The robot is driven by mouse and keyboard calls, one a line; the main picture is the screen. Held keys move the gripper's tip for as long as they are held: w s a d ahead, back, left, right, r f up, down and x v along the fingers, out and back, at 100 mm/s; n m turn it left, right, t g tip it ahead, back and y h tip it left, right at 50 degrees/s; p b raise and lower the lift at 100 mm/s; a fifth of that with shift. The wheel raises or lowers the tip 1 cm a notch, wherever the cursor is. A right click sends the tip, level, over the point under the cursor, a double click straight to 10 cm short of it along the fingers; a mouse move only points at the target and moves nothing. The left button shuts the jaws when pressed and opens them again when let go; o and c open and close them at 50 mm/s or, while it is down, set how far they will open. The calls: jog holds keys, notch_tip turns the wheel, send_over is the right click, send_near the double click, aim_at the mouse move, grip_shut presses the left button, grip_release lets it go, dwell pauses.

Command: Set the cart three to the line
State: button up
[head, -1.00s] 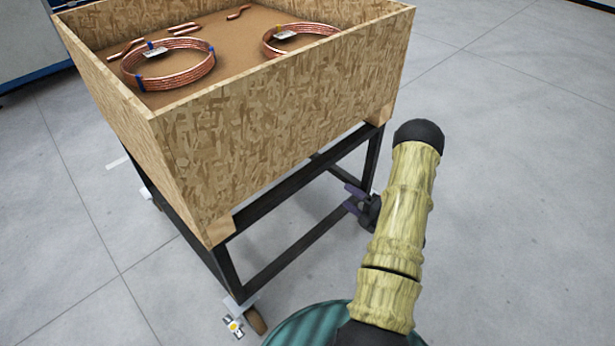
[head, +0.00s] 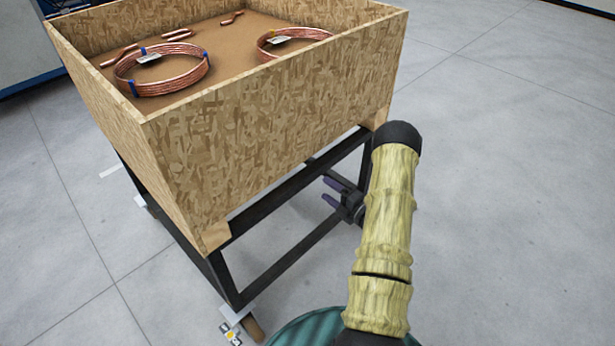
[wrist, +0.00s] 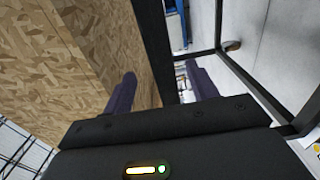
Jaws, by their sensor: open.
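The cart is an open chipboard box (head: 260,140) on a black metal frame (head: 290,190) with casters; one caster (head: 253,329) shows at the near left corner. My gripper (head: 329,192) is open, with purple fingers, beside the near side of the frame, below the box. In the wrist view my gripper (wrist: 161,88) has a black frame bar (wrist: 155,45) appearing between its fingers; whether the fingers reach around it I cannot tell. A short white strip (head: 110,171) lies on the floor left of the cart; whether it is the line is unclear.
Copper coils (head: 162,68) and short tube pieces (head: 122,55) lie in the box. A blue-edged unit (head: 25,50) stands at far left. The floor to the right is clear.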

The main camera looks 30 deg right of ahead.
aim_at(312, 179)
jog(key=b+x, duration=0.1)
jog(key=x, duration=0.9)
jog(key=shift+f, duration=0.1)
grip_shut()
